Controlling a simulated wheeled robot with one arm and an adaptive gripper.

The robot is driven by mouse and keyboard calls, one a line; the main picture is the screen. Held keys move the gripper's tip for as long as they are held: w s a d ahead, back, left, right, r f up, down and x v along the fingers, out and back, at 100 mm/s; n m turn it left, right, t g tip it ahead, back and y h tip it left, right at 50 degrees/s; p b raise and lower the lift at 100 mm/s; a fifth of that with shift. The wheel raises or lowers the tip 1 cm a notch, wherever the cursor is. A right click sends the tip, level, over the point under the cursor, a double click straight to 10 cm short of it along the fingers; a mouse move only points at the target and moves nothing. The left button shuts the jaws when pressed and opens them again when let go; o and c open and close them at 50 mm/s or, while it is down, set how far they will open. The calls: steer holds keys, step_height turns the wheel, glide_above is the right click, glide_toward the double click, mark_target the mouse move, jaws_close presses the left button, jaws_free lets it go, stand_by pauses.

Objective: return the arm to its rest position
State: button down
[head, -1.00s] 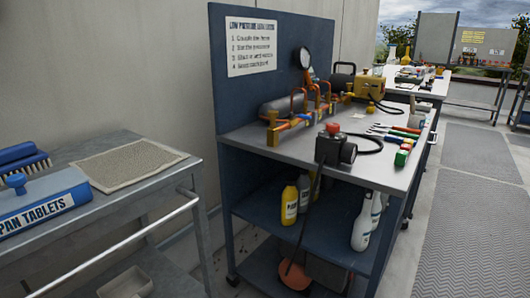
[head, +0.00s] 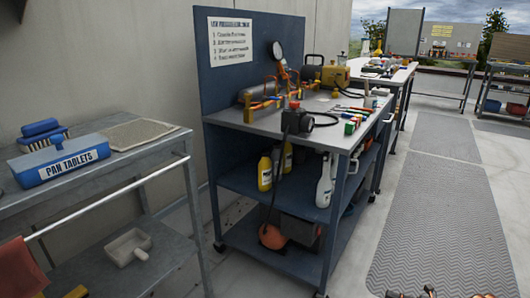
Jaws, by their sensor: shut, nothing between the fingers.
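My gripper and arm do not show clearly in the head view. Small dark and orange shapes (head: 428,292) are cut off at the bottom right edge, and I cannot tell what they are.
A blue workbench cart (head: 345,148) with a gauge manifold stands in the middle. A grey metal cart (head: 165,148) with a blue pan tablets box (head: 62,161) and a beige mat (head: 140,134) is at left. A grey floor mat (head: 440,225) at right is mostly clear.

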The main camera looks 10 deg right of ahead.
steer(key=w+a+r+n+g+p, duration=0.1)
steer(key=a+r+n+g+p, duration=0.25)
steer(key=a+r+n, duration=0.55)
steer(key=w+a+r+n+g+y+p, duration=0.1)
steer(key=w+a+r+n+g+p, duration=0.15)
steer(key=a+r+p, duration=0.7)
steer(key=w+a+r+n+g+b, duration=0.1)
steer(key=a+r+n+g, duration=0.4)
steer(key=r, duration=1)
steer(key=s+a+r+n+g+h+p, duration=0.2)
steer(key=s+a+r+n+h+p, duration=0.3)
steer(key=s+a+r+n, duration=0.4)
steer(key=s+a+r+n+g+h+p, duration=0.3)
steer(key=s+a+r+n+p, duration=0.45)
steer(key=s+r, duration=0.35)
steer(key=s+d+r+n+t+h+p, duration=0.1)
steer(key=s+d+r+n+h+p, duration=0.1)
steer(key=s+r+n+p, duration=0.3)
steer(key=s+d+r+n+t+h+p, duration=0.1)
steer(key=s+d+r+n+h+p, duration=0.2)
steer(key=s, duration=0.6)
step_height(320, 180, up, 2)
steer(key=n+h+p, duration=0.1)
steer(key=n+p, duration=0.1)
steer(key=shift+d+r+n+h, duration=0.2)
steer(key=shift+n+h, duration=0.1)
steer(key=shift+n, duration=0.1)
steer(key=shift+f, duration=0.1)
